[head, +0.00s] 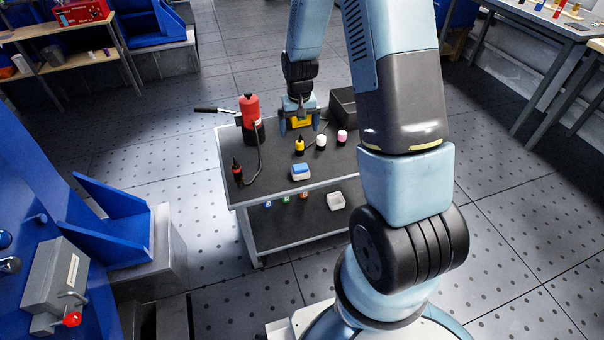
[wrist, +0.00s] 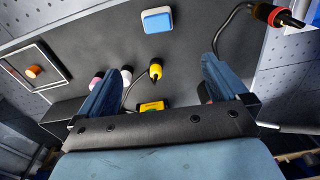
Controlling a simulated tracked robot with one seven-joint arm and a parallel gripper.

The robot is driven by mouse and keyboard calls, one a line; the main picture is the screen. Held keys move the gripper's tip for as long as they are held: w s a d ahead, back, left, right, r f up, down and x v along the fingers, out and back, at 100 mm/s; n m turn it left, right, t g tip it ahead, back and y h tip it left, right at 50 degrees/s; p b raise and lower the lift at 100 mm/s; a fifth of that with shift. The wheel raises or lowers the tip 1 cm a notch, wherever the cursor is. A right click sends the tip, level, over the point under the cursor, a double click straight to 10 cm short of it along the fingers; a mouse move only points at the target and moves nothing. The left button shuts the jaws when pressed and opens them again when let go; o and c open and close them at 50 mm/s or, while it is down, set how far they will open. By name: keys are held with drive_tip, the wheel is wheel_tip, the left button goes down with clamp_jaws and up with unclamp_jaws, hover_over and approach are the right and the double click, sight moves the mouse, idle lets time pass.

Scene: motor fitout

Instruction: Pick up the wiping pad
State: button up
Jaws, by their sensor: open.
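The wiping pad (head: 300,171) is a small blue block with a white lower layer. It lies flat on the dark top of the cart (head: 272,187), close to the front edge. It also shows at the top of the wrist view (wrist: 157,19), beyond my fingertips and apart from them. My gripper (head: 299,124) hangs over the rear part of the cart, fingers pointing down. In the wrist view its two blue fingers (wrist: 160,68) are spread wide with nothing held between them. A yellow object (wrist: 152,106) lies below, seen between the fingers.
A red pump-like tool (head: 250,112) with a black hose stands left of my gripper; its hose ends in a nozzle (head: 237,170) left of the pad. Yellow (head: 299,145), white (head: 321,141) and pink (head: 342,137) small containers stand behind the pad. A dark bin (head: 342,104) stands at the back right.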

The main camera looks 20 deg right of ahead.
hover_over(300, 166)
wheel_tip(300, 166, down, 6)
drive_tip(key=f, duration=0.1)
drive_tip(key=shift+g, duration=0.3)
wheel_tip(300, 166, down, 7)
drive_tip(key=shift+w+f, duration=0.15)
drive_tip(key=shift+s+f, duration=0.2)
drive_tip(key=shift+f, duration=2.4)
drive_tip(key=c, duration=1.1)
drive_tip(key=shift+c, duration=0.2)
drive_tip(key=shift+r, duration=0.1)
